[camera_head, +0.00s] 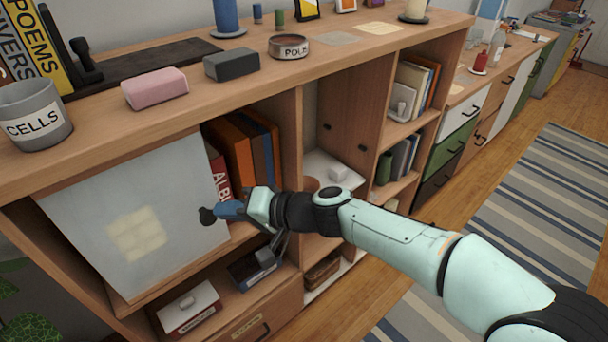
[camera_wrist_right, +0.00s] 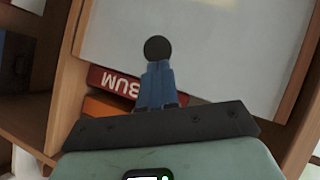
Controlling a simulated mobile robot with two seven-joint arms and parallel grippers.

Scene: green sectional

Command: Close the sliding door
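The sliding door (camera_head: 140,215) is a pale panel across the left bay of the wooden shelf unit; it fills the upper part of the right wrist view (camera_wrist_right: 200,50). Its dark round knob (camera_head: 207,215) is near the right edge. My right gripper (camera_head: 228,209) reaches in from the right, its blue fingers drawn together. In the right wrist view, the fingertips (camera_wrist_right: 158,66) meet the lower side of the knob (camera_wrist_right: 157,48). Whether they pinch its stem or only press against it is hidden. My left gripper is not in view.
Books (camera_head: 242,155) stand in the open part right of the door, close to my gripper. A pink box (camera_head: 155,88), a dark box (camera_head: 231,64) and a grey mug (camera_head: 35,115) sit on top. A striped rug (camera_head: 530,220) lies on the floor to the right.

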